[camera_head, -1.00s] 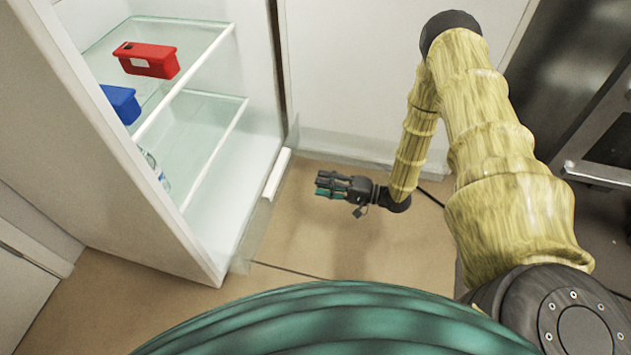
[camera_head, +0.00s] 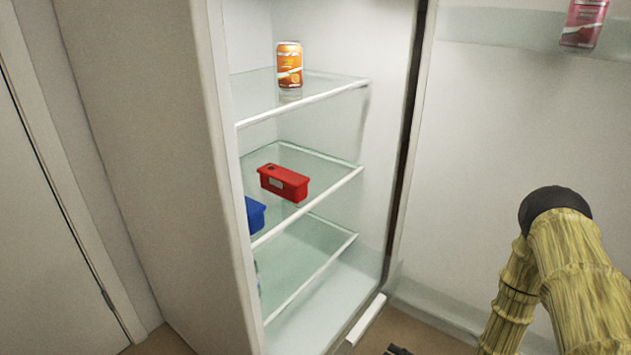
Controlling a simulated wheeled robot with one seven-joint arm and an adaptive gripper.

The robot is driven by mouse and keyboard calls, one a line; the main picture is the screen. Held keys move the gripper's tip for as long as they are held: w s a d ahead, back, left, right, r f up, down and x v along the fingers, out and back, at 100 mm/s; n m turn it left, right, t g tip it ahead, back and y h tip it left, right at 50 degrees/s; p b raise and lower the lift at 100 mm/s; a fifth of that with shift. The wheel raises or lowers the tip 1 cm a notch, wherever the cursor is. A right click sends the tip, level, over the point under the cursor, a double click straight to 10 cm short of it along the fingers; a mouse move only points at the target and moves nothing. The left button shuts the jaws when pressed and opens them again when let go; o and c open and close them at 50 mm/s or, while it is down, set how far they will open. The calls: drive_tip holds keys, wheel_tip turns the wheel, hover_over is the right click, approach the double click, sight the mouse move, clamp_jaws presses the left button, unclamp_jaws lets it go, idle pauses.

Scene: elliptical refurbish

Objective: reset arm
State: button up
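My arm (camera_head: 565,270), in a yellow-brown ribbed cover with a black elbow, is at the lower right, in front of the open fridge door. My gripper (camera_head: 398,350) shows only as a small dark tip at the bottom edge, below the fridge. Its fingers are cut off by the frame, so I cannot see whether it is open or shut or holds anything.
An open fridge (camera_head: 222,190) has glass shelves with an orange can (camera_head: 289,65), a red container (camera_head: 284,183) and a partly hidden blue container (camera_head: 254,215). Its open door (camera_head: 500,130) holds a pink can (camera_head: 584,22). A pale door stands at left.

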drive_tip(key=s+a+f+n+g+h, duration=0.2)
drive_tip(key=s+g+h, duration=0.1)
drive_tip(key=s, duration=0.4)
drive_tip(key=s+a+f+n+g+h, duration=0.1)
drive_tip(key=s+f+g+h, duration=0.15)
drive_tip(key=s, duration=0.45)
drive_tip(key=s+d+r+n+g+h+p, duration=0.1)
drive_tip(key=s+r+n+g+h, duration=0.15)
drive_tip(key=s, duration=0.55)
drive_tip(key=s+d+r+n+g+h, duration=0.1)
drive_tip(key=s+g+h, duration=0.15)
drive_tip(key=s, duration=0.65)
wheel_tip(320, 180, up, 37)
drive_tip(key=p, duration=3.8)
drive_tip(key=shift+w+r+y, duration=0.2)
drive_tip(key=shift+w+y, duration=0.15)
drive_tip(key=shift+w, duration=0.1)
